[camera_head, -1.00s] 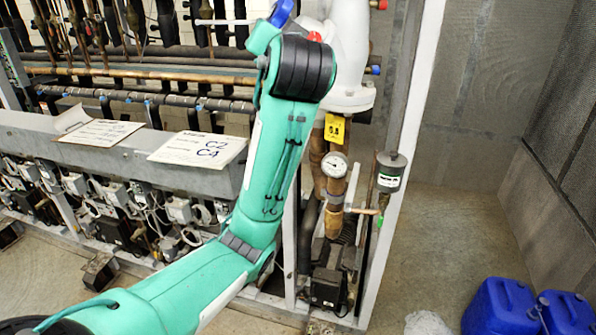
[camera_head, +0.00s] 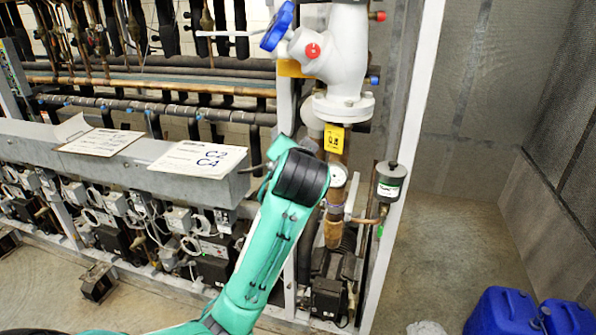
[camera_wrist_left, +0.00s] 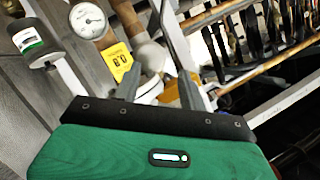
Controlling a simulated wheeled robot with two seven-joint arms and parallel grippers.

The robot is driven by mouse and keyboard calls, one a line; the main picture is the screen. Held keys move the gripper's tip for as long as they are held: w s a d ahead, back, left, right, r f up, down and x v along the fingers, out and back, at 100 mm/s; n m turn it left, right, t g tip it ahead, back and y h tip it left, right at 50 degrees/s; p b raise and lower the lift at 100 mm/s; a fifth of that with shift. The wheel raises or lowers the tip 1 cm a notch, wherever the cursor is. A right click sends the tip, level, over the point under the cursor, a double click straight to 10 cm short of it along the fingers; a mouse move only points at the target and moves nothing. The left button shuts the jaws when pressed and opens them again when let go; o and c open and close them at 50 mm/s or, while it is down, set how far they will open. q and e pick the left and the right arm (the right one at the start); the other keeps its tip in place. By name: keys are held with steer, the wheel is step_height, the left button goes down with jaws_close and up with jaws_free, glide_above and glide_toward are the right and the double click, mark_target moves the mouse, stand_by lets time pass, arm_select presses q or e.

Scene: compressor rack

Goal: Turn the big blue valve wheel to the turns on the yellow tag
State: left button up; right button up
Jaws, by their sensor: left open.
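The blue valve wheel (camera_head: 277,27) shows edge-on at the top of the head view, on the left of a white valve body (camera_head: 347,55) with a red cap. The yellow tag (camera_head: 334,138) hangs below the valve's flange. It seems to read 0.8 in the left wrist view (camera_wrist_left: 121,62). My left arm rises from the bottom of the head view, its wrist well below the wheel. My left gripper (camera_wrist_left: 160,78) is open, with nothing between its fingers. I cannot make out its fingertips in the head view. The wheel is not clearly visible in the left wrist view.
A round gauge (camera_head: 338,176) and a dark canister (camera_head: 391,181) sit on pipework right of my wrist. A grey beam (camera_head: 120,155) with paper labels runs left. A white upright (camera_head: 405,150) stands right. Blue jugs (camera_head: 500,312) stand on the floor.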

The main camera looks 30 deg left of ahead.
arm_select(q)
steer(key=shift+m+h, duration=0.3)
steer(key=shift+h, duration=0.1)
steer(key=shift+s+d+f, duration=0.1)
steer(key=shift+d+f, duration=0.05)
steer(key=shift+f, duration=0.55)
steer(key=shift+s+d+f, duration=0.1)
steer(key=shift+s+f, duration=0.05)
steer(key=shift+f, duration=0.5)
steer(key=shift+s+d+f, duration=0.1)
steer(key=shift+d+f, duration=0.05)
steer(key=shift+f, duration=0.55)
steer(key=t+y, duration=0.4)
steer(key=t, duration=0.2)
glide_toward(276, 32)
steer(key=p+x, duration=0.6)
steer(key=x, duration=0.4)
steer(key=shift+w+a+r+p, duration=0.1)
steer(key=shift+w+a+p, duration=0.1)
steer(key=shift+w+p, duration=0.15)
steer(key=shift+w+a, duration=0.25)
steer(key=shift+w, duration=0.2)
